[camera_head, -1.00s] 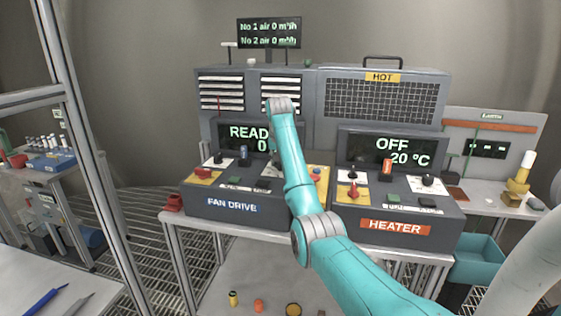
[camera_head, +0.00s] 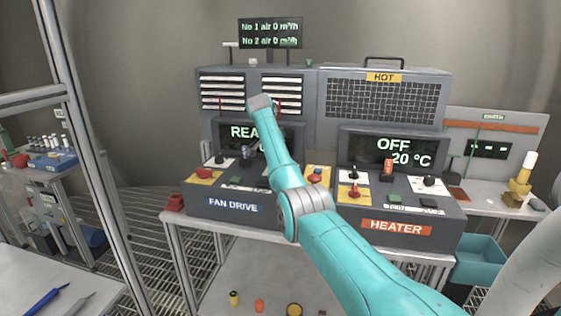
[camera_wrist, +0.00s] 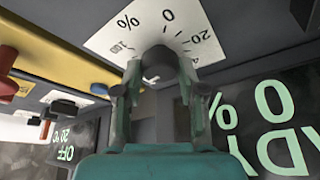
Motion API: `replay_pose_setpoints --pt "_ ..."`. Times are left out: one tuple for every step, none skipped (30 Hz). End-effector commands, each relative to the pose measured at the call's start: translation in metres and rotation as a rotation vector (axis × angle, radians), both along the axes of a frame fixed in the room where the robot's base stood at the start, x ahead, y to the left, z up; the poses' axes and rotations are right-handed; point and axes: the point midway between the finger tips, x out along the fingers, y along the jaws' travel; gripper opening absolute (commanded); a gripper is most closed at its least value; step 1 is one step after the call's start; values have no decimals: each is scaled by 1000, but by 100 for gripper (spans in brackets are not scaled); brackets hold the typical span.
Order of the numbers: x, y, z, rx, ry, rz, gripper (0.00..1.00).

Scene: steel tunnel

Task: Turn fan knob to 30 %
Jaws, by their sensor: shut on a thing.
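The fan knob (camera_wrist: 157,64) is dark and round, on a white dial plate (camera_wrist: 140,26) marked 0, 20, 100 and %. My gripper (camera_wrist: 159,76) is shut on it, one finger on each side, in the wrist view. Any pointer mark on the knob is hidden. In the head view my teal arm hides the knob and the gripper. The fan drive box (camera_head: 233,205) carries a screen (camera_head: 243,132) with green text, partly covered by my arm. In the wrist view the same screen (camera_wrist: 272,112) shows part of READY and 0 %.
A blue-grey lever (camera_head: 245,154) and a black knob (camera_head: 220,159) stand left of my arm. A red button (camera_head: 314,178) on a yellow panel is close on its right. The heater box (camera_head: 396,226) stands further right, its screen (camera_head: 393,150) reading OFF and 20 °C.

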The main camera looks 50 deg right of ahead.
Motion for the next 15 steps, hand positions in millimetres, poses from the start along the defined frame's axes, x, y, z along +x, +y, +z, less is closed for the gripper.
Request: replay_pose_setpoints --pt "0 0 0 1 0 -14 5" --pt "0 0 0 1 1 -22 5" --pt "0 0 0 1 1 -32 5" --pt "0 0 0 0 0 -38 5" --pt "0 0 0 0 0 -43 5" --pt "0 0 0 0 0 -49 5" --pt "0 0 0 0 1 -52 5" --pt "0 0 0 0 0 -54 5" --pt "0 0 0 0 0 -57 5" --pt "0 0 0 0 1 -59 5" --pt "0 0 0 0 0 -60 5" --pt "0 0 0 0 0 -61 5" --pt "0 0 0 0 0 -61 5" --pt "0 0 0 0 0 -61 5" --pt "0 0 0 0 0 -61 5"
